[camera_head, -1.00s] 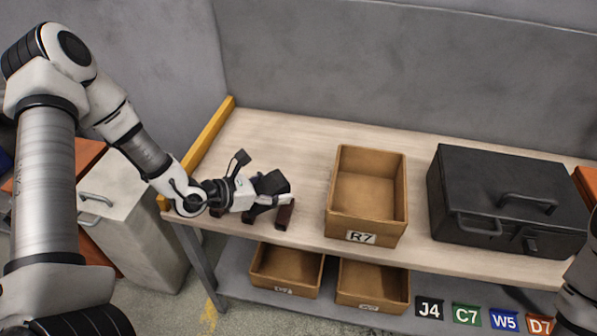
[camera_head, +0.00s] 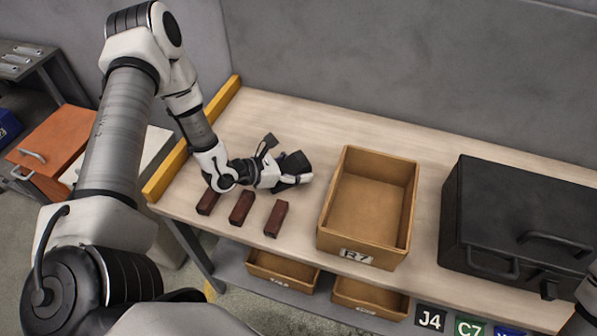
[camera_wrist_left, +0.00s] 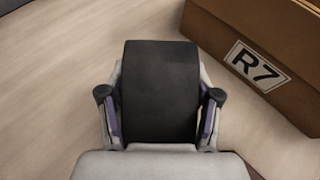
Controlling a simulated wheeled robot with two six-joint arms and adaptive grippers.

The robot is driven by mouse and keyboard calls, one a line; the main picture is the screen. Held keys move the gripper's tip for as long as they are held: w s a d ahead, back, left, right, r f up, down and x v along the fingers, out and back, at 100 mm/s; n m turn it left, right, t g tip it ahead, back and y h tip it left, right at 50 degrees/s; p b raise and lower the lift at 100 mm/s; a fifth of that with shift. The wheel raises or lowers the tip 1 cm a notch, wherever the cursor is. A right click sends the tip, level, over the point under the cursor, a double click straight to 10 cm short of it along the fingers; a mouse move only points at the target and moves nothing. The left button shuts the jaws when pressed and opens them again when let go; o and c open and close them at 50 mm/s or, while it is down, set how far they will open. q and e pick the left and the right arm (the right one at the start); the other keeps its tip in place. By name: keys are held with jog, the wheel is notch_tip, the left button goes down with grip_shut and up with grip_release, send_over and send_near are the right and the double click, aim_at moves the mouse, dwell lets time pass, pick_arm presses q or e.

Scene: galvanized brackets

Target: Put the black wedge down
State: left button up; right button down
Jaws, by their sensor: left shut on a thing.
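The black wedge (camera_head: 294,163) is in my left gripper (camera_head: 292,180), over the wooden table (camera_head: 270,110), left of the R7 box. In the left wrist view the black wedge (camera_wrist_left: 160,90) fills the space between the two fingers of my left gripper (camera_wrist_left: 160,105), which press on its sides. I cannot tell whether the wedge touches the tabletop. My right gripper is out of view; only a bit of my right arm shows at the right edge.
Several dark red-brown blocks, such as the middle one (camera_head: 242,207), lie along the table's front edge. The open cardboard box R7 (camera_head: 340,245) stands right of the gripper, with a black toolbox (camera_head: 520,225) beyond. A yellow rail (camera_head: 195,138) edges the left side.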

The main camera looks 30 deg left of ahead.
pick_arm(q)
jog(key=shift+f, duration=0.85)
jog(key=shift+f, duration=0.1)
jog(key=o, duration=1.6)
